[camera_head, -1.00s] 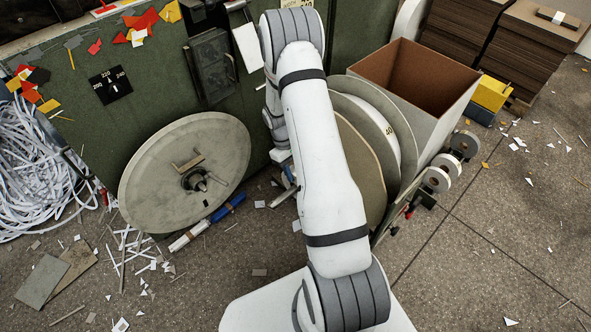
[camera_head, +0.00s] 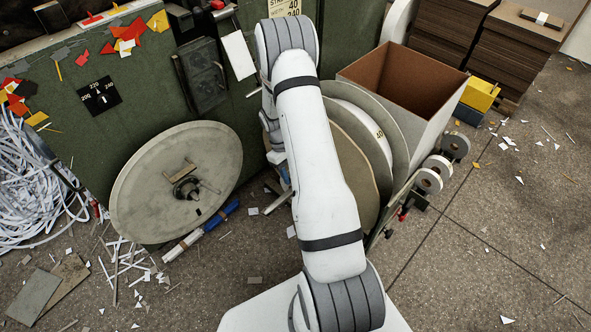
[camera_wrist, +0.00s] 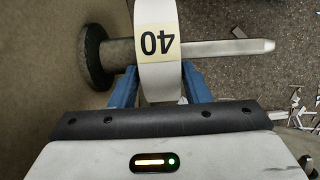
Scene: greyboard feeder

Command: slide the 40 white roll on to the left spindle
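In the wrist view a white roll (camera_wrist: 158,82) with a yellowish "40" label, upside down, stands edge-on between the blue fingers of my gripper (camera_wrist: 160,90). The fingers press close against its two sides. A pale spindle (camera_wrist: 225,48) with a tapered tip at right and a dark round collar (camera_wrist: 94,58) at left shows on both sides of the roll. I cannot tell whether it runs through the roll or behind it. A large grey disc (camera_head: 150,205) with a central hub (camera_head: 186,188) stands at left.
Right of my arm are a brown disc (camera_head: 352,170), a large white reel marked 40 (camera_head: 366,122) and an open box (camera_head: 425,118). Small rolls (camera_head: 428,182) sit beside them. A green cabinet (camera_head: 150,100) stands behind. Paper strips (camera_head: 35,185) and scraps litter the floor.

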